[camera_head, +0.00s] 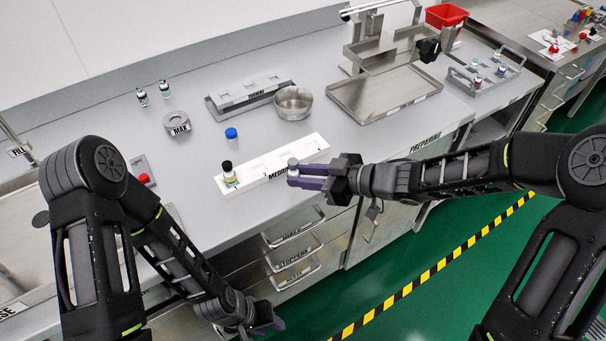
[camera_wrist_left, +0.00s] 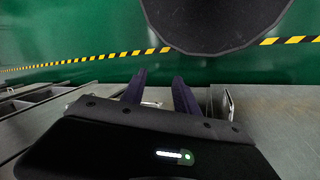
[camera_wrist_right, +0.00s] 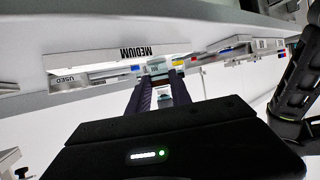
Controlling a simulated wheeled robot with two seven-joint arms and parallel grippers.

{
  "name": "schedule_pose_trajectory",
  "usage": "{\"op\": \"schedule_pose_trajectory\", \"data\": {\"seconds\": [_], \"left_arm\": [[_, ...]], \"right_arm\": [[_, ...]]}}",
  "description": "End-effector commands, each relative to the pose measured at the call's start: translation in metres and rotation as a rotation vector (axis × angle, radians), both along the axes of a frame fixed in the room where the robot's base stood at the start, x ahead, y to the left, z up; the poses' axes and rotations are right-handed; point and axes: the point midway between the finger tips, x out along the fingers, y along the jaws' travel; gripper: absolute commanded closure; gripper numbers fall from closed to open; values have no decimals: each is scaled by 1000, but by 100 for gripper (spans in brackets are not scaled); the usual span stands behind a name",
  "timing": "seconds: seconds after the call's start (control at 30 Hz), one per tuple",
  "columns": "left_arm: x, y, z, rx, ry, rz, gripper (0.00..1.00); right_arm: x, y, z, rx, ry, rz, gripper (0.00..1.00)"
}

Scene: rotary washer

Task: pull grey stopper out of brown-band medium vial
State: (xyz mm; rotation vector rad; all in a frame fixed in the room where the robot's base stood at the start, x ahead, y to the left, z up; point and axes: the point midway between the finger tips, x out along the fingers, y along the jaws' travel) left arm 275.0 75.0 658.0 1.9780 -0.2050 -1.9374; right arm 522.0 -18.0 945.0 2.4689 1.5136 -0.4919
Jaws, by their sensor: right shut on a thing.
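In the right wrist view the vial (camera_wrist_right: 158,69) shows between the fingertips. The fingers hide much of its body, and I cannot make out its band clearly. I cannot tell whether it is lifted from its slot. My left gripper (camera_head: 266,326) is open and empty, low in front of the bench; its two fingers stand apart in the left wrist view (camera_wrist_left: 160,88).
A black-topped vial (camera_head: 229,174) stands at the rack's left end. A blue-capped vial (camera_head: 231,134), a metal bowl (camera_head: 293,103), a grey MAX ring (camera_head: 176,124) and a metal tray (camera_head: 385,95) are behind. A red button (camera_head: 144,178) is at the left.

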Motion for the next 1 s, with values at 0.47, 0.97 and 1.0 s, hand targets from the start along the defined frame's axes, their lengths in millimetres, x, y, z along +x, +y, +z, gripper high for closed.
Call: {"op": "schedule_pose_trajectory", "data": {"seconds": [0.47,0.97,1.0], "left_arm": [[9,-6,6,-7,-21,-51,53],[108,-111,188,65,-422,-1170,53],[111,-118,212,98,-454,-1279,53]], "right_arm": [[0,0,0,0,0,0,100],[0,0,0,0,0,0,100],[0,0,0,0,0,0,100]]}}
